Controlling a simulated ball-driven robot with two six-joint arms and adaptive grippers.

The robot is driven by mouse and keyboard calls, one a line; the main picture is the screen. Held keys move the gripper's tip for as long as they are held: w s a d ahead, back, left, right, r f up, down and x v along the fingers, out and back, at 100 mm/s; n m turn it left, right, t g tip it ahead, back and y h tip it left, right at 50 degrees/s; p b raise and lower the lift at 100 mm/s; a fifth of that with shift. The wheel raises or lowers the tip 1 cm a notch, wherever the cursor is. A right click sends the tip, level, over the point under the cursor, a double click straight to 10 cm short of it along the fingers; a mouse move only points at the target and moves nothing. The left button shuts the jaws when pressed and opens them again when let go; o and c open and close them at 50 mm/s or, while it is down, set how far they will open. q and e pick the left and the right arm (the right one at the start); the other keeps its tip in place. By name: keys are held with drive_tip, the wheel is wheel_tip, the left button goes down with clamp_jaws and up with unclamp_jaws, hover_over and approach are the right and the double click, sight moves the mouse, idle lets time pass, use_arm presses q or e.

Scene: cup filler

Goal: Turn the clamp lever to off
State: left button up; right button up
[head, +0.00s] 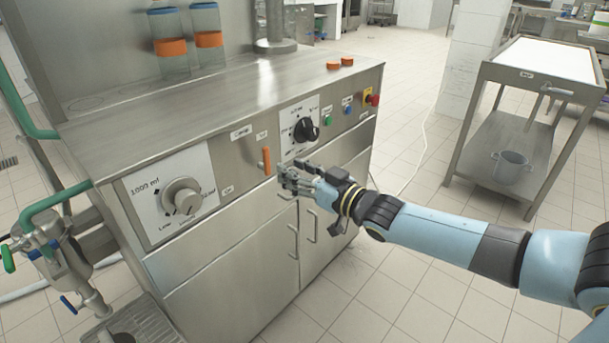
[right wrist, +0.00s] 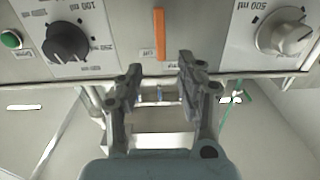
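The clamp lever is an orange bar (head: 267,161) that stands about upright on the front panel of the steel machine, between small labels. In the right wrist view the orange lever (right wrist: 159,34) lies straight beyond the gap between my fingers. My right gripper (head: 284,178) is just to the right of the lever and a little lower in the head view. In the right wrist view my right gripper (right wrist: 160,71) is open with nothing between its fingers, and the lever appears apart from both. My left gripper is in neither view.
A silver dial (head: 184,197) and a black dial (head: 306,130) flank the lever on the panel. A red button (head: 374,100) is at the panel's right end. Cabinet handles (head: 294,241) stick out below my gripper. A steel cart (head: 528,140) stands at the right.

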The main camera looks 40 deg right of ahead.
drive_tip(key=s, duration=0.3)
drive_tip(key=shift+d, duration=0.1)
idle(0.4)
drive_tip(key=s+a+f+m+g+h, duration=0.1)
drive_tip(key=s+f+g, duration=0.1)
drive_tip(key=s+f, duration=0.45)
drive_tip(key=s+a+f+m+g, duration=0.1)
drive_tip(key=s+f+g, duration=0.25)
drive_tip(key=f, duration=0.65)
drive_tip(key=s+a+f+m+g+h, duration=0.1)
drive_tip(key=s+f+g, duration=0.1)
drive_tip(key=s+f, duration=0.5)
drive_tip(key=s+a+f+n+g, duration=0.1)
drive_tip(key=s+a+f+g, duration=0.1)
drive_tip(key=s+f, duration=0.3)
drive_tip(key=s+a+f+g, duration=0.2)
drive_tip(key=s+f+g, duration=0.2)
drive_tip(key=s, duration=0.9)
drive_tip(key=s+a+f+n+g+b, duration=0.1)
drive_tip(key=s+a+f+g, duration=0.1)
drive_tip(key=s+f, duration=0.6)
drive_tip(key=shift+s+n+g, duration=0.3)
drive_tip(key=shift+s+g, duration=0.4)
drive_tip(key=shift+g, duration=0.15)
drive_tip(key=shift+f, duration=0.1)
